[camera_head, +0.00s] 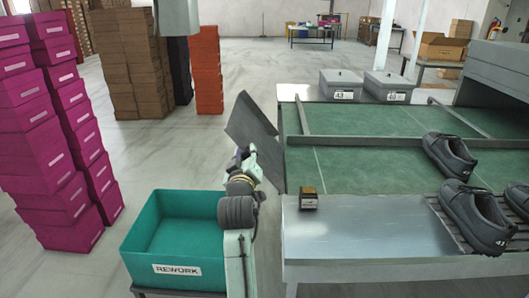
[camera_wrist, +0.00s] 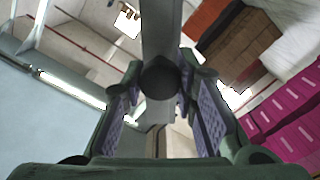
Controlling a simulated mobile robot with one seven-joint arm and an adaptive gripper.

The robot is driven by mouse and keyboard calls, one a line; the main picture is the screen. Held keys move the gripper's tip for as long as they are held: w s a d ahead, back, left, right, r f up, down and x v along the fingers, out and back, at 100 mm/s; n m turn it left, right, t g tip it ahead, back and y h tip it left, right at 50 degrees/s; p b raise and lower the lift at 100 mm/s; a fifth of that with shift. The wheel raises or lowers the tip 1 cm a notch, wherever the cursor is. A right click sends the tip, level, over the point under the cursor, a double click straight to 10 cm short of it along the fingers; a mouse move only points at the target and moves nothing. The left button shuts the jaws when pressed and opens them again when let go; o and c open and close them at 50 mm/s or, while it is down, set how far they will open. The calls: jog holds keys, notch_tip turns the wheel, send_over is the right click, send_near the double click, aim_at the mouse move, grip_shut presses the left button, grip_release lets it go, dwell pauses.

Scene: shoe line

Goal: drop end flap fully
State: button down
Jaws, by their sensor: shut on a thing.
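The end flap (camera_head: 252,125) is a grey plate at the left end of the green conveyor bed (camera_head: 390,118). It stands tilted, its free edge up and out to the left. My gripper (camera_head: 243,155) is at the flap's lower near part, at the end of my arm. In the wrist view my gripper (camera_wrist: 160,100) has a finger on each side of a grey bar (camera_wrist: 162,35) with a dark round end. It is shut on this piece, which seems to belong to the flap. The exact contact is hidden in the head view.
A teal REWORK bin (camera_head: 176,196) stands left of my arm. A small dark box (camera_head: 308,198) sits on the metal ledge. Dark shoes (camera_head: 450,155) are at the right, and two grey boxes (camera_head: 341,84) at the back.

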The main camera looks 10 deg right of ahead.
jog(key=w+a+f+n+b, duration=0.1)
jog(key=a+f+n+b, duration=0.1)
jog(key=a+f+n, duration=0.55)
jog(key=w+a+f+n+b, duration=0.25)
jog(key=f+n, duration=0.25)
jog(key=f, duration=0.6)
notch_tip(320, 180, down, 10)
jog(key=s+d+n, duration=0.1)
jog(key=d+n, duration=0.1)
jog(key=n, duration=0.3)
jog(key=shift+s+d+r, duration=0.2)
jog(key=shift+s+d, duration=0.05)
jog(key=shift+d, duration=0.15)
jog(key=c, duration=1.5)
grip_release()
jog(key=shift+f, duration=0.1)
jog(key=shift+c, duration=0.2)
jog(key=shift+o, duration=1.3)
jog(key=shift+d, duration=0.1)
jog(key=shift+s, duration=0.1)
